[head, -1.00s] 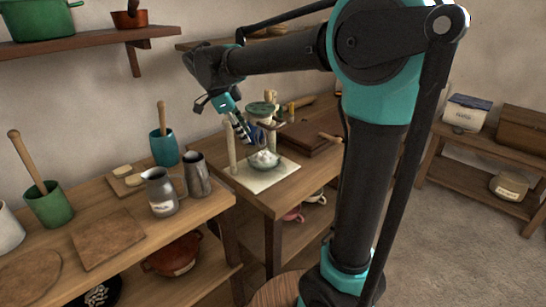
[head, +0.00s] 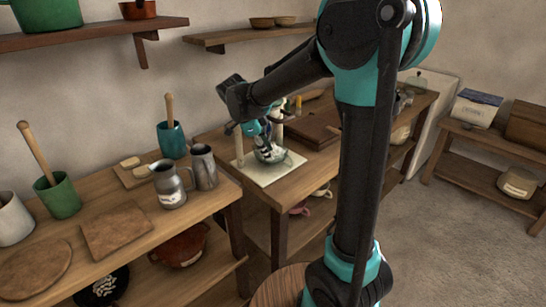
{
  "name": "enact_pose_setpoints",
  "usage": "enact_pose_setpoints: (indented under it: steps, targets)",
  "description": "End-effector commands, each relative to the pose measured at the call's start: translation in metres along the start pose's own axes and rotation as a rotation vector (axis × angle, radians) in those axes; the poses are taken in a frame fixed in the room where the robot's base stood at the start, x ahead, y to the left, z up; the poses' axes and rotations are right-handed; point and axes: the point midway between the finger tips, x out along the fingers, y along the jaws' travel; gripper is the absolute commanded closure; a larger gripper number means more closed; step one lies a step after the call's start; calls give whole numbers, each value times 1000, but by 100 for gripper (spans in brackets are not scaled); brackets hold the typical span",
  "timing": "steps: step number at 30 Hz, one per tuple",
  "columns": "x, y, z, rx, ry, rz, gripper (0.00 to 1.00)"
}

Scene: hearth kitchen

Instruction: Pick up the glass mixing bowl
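The glass mixing bowl (head: 279,158) is small and clear in the head view. It sits on a pale square board (head: 263,177) on the farther wooden table. My gripper (head: 266,151) points down at the bowl and overlaps it in the picture. I cannot tell whether its fingers touch the rim or are only above it. The fingers are too small and partly hidden to show whether they are open or shut.
A pale post (head: 239,150) stands at the left of the board. A brown wooden box (head: 316,130) lies to the right. A metal pitcher (head: 169,186) and a metal cup (head: 203,167) stand on the nearer table.

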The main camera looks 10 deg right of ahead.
Motion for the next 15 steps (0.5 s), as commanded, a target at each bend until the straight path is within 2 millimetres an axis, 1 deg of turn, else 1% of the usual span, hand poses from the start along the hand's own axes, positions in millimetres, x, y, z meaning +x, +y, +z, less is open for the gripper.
enact_pose_setpoints:
  steps: [3,7,10,15]
  targets:
    - [18,0,-2,1,1,1,67]
    - [36,-1,-3,1,0,0,67]
    - [44,-1,-3,0,0,-1,67]
    - [46,-1,-3,0,0,-1,67]
